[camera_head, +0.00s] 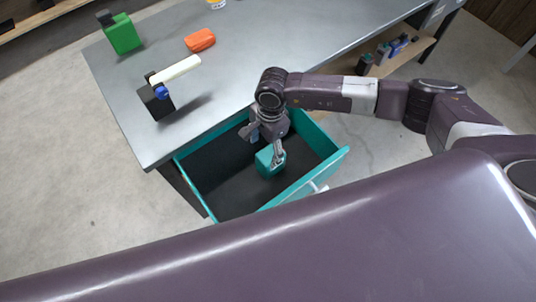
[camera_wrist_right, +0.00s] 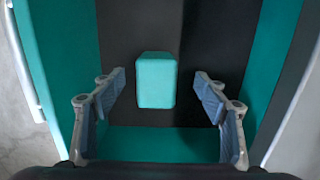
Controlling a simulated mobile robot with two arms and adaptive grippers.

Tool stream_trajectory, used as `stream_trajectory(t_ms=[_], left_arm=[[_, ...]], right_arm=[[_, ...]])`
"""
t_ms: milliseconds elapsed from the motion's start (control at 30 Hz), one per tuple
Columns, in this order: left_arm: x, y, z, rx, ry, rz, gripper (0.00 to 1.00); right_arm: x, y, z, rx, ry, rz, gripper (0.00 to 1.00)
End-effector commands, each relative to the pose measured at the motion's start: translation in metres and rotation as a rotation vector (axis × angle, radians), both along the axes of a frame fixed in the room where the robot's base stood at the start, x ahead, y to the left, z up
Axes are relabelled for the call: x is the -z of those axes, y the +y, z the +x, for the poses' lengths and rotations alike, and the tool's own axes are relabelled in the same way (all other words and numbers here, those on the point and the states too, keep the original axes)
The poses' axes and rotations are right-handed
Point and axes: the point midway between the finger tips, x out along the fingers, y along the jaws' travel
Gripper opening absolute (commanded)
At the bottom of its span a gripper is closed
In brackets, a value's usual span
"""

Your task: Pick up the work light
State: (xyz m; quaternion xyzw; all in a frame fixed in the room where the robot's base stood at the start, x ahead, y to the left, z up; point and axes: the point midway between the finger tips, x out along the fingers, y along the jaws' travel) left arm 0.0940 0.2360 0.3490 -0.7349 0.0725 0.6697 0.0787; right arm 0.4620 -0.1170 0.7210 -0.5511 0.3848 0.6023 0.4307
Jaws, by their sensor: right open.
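A black box-shaped base with a blue joint and a pale tube on top, which looks like the work light (camera_head: 158,100), stands on the grey bench near its left front corner. My right gripper (camera_head: 265,146) is away from it, reaching down into the open teal drawer (camera_head: 316,181). A small teal block (camera_head: 268,164) lies on the dark drawer floor below the gripper. In the right wrist view the block (camera_wrist_right: 156,82) shows between the spread, empty fingers of the gripper (camera_wrist_right: 160,88). My left gripper is not in view.
Several small bottles (camera_head: 383,54) stand on a lower shelf at the right. The drawer walls surround my right gripper. The left half of the drawer floor is bare.

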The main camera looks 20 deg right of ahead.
Motion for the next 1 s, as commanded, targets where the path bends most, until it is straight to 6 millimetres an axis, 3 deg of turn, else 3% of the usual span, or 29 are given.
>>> stream_trajectory(t_ms=[33, 167, 700, 1000], left_arm=[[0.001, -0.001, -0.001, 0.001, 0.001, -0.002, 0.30], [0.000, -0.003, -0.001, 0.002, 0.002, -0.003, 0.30], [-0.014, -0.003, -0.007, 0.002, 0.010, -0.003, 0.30], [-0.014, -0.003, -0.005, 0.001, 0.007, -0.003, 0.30]], right_arm=[[0.001, -0.014, 0.005, -0.014, -0.011, -0.046, 0.67], [0.008, -0.030, 0.009, -0.029, -0.018, -0.100, 0.67], [0.073, -0.020, 0.002, -0.027, -0.019, -0.096, 0.67], [0.079, -0.020, 0.002, -0.027, -0.019, -0.094, 0.67]])
